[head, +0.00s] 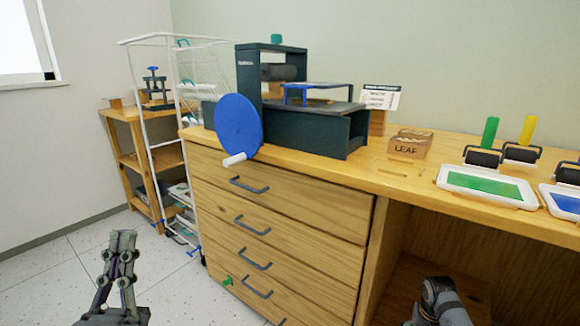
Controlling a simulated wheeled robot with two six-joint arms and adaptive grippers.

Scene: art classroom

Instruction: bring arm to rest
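My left gripper (123,238) points up at the lower left, over the tiled floor and in front of the wooden cabinet. Its two fingers are close together at the tips, with nothing seen between them. It is apart from the cabinet and the white rack. Part of my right arm (440,300) shows at the bottom edge, in front of the open space under the counter. No fingers of my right gripper show there.
The wooden cabinet (285,205) has several handled drawers. On top are a press (312,125) with a blue wheel (239,127), a LEAF box (409,145), and a green ink tray (450,181). A white wire rack (147,125) stands left. Floor (45,270) is clear at left.

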